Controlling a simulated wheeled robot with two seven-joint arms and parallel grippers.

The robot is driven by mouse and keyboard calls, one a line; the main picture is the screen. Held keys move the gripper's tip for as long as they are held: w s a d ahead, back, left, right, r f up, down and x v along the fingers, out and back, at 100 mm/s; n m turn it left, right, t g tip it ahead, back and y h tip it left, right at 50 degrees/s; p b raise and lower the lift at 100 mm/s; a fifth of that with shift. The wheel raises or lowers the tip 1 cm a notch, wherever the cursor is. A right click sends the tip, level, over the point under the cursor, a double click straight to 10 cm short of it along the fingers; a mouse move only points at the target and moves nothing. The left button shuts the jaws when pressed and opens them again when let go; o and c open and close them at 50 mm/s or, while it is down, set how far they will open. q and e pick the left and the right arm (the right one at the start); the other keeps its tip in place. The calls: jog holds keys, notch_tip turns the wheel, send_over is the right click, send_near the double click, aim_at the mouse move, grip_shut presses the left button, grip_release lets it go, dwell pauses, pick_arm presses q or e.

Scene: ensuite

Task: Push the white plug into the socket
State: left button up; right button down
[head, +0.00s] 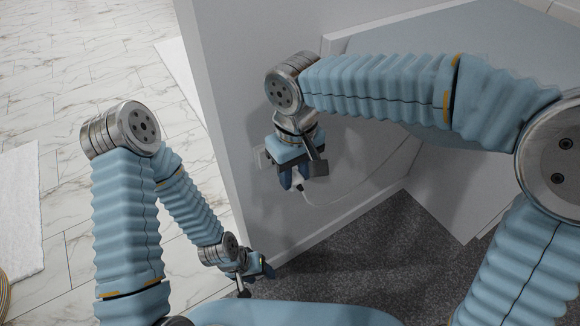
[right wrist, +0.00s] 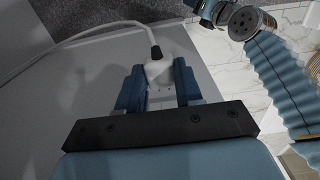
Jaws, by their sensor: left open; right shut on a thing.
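The white plug (right wrist: 158,74) sits between the two blue fingers of my right gripper (right wrist: 159,88) in the right wrist view. Its dark collar and white cord lead away from the fingertips. In the head view my right gripper (head: 294,180) is shut on the plug, close to the grey wall and pointing down. A pale plate that looks like the socket (head: 259,158) shows on the wall just left of this gripper, partly hidden by it. I cannot tell whether plug and socket touch. My left gripper (head: 264,268) is open and empty, low near the wall's foot.
The white cord (head: 370,185) loops right along the wall. A large grey-white cabinet (head: 455,190) stands at the right. Dark carpet (head: 370,240) covers the floor below. Left of the wall's end is a marble floor (head: 60,90) with a white mat (head: 20,200).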

jog(key=shift+s+d, duration=0.2)
jog(key=shift+s, duration=0.1)
jog(key=shift+w, duration=0.1)
jog(key=shift+w+a+p, duration=0.4)
jog(key=shift+w+a, duration=0.05)
jog(key=shift+w, duration=0.1)
jog(key=shift+w+a, duration=0.25)
jog(key=shift+w, duration=0.15)
jog(key=shift+p, duration=0.4)
dwell(0.9)
jog(key=shift+w+a, duration=0.15)
jog(key=shift+w+a+p, duration=0.4)
jog(key=shift+w+a, duration=0.05)
jog(key=shift+w, duration=0.15)
jog(key=shift+w+a+p, duration=0.35)
jog(key=shift+w+a, duration=0.05)
jog(key=shift+w, duration=0.2)
jog(key=shift+s, duration=0.1)
dwell(0.4)
